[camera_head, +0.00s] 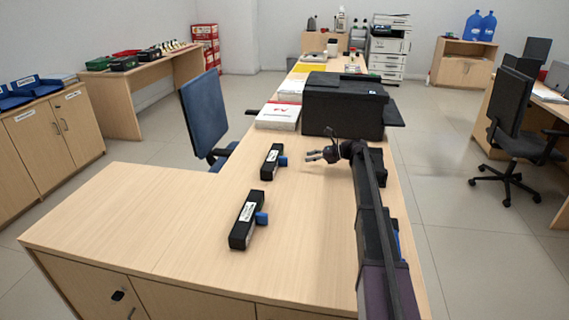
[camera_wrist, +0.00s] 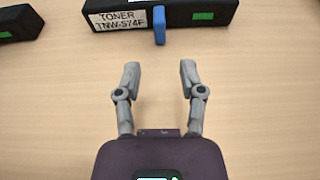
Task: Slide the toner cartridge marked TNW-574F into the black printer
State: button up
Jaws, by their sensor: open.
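The black toner cartridge marked TNW-574F (camera_wrist: 185,14) lies across the top of the wrist view, with its white label at the left and a blue tab (camera_wrist: 159,26) toward me. In the head view it appears to be the farther cartridge (camera_head: 270,163) on the counter. My gripper (camera_wrist: 160,72) is open and empty, with its fingers pointing at the cartridge and a gap before the blue tab. In the head view my gripper (camera_head: 310,155) is to the right of this cartridge. The black printer (camera_head: 345,105) stands on the counter just behind my gripper.
A second black cartridge (camera_head: 242,230) lies nearer on the counter; its end shows at the wrist view's top left (camera_wrist: 18,22). Paper packs (camera_head: 278,116) lie left of the printer. A blue chair (camera_head: 204,112) stands at the counter's left.

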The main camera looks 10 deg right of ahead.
aim_at(287, 160)
dwell(0.4)
jog(key=shift+b+x, duration=1.45)
jog(key=shift+x, duration=3.55)
grip_shut()
jog(key=shift+r, duration=0.15)
jog(key=shift+r, duration=0.15)
